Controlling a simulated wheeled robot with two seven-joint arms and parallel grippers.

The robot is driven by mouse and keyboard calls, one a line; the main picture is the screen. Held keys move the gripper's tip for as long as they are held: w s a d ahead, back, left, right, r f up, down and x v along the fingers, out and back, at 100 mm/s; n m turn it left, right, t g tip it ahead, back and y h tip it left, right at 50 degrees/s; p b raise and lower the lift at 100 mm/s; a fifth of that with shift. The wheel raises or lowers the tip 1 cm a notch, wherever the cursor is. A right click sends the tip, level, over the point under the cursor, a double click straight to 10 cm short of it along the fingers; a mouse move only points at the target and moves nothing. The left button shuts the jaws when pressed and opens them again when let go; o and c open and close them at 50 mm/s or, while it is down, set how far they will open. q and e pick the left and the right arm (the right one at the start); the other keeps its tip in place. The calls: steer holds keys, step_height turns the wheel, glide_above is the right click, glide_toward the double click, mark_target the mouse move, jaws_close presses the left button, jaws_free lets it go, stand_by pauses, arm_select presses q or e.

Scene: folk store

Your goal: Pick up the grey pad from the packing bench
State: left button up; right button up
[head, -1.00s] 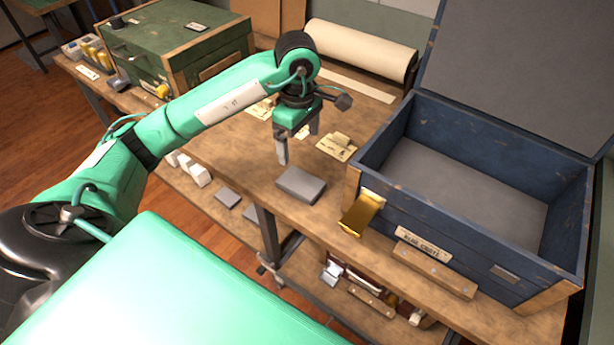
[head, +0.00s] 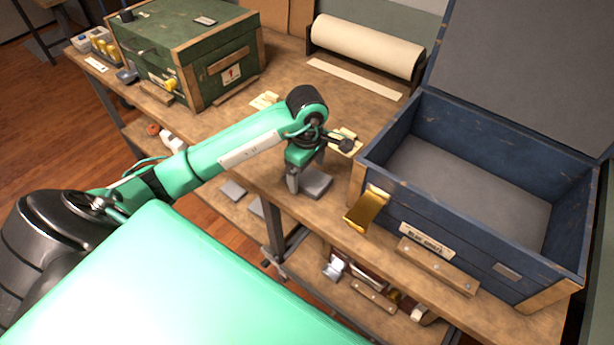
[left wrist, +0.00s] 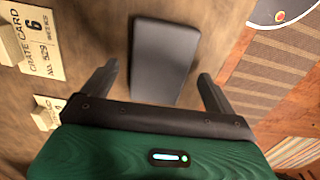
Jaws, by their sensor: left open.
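The grey pad (head: 318,186) is a flat block lying on the wooden packing bench (head: 352,209) near its front edge, left of the blue crate. My left gripper (head: 305,186) is above it, pointing down, and its wrist and fingers hide part of the pad. In the left wrist view the pad (left wrist: 161,60) lies ahead of and between the two spread fingers of my left gripper (left wrist: 157,85). The fingers are open, and no contact with the pad can be made out. My right gripper is not in view.
An open blue crate (head: 470,255) with a brass latch (head: 367,209) stands on the right of the bench. A green chest (head: 190,50) and a paper roll (head: 368,45) stand at the back. Crate cards (left wrist: 35,40) lie beside the pad. A lower shelf (head: 330,290) runs underneath.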

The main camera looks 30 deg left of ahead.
arm_select(q)
steer(key=shift+f, duration=0.7)
steer(key=c, duration=1.1)
steer(key=shift+o, duration=0.2)
steer(key=shift+r, duration=0.1)
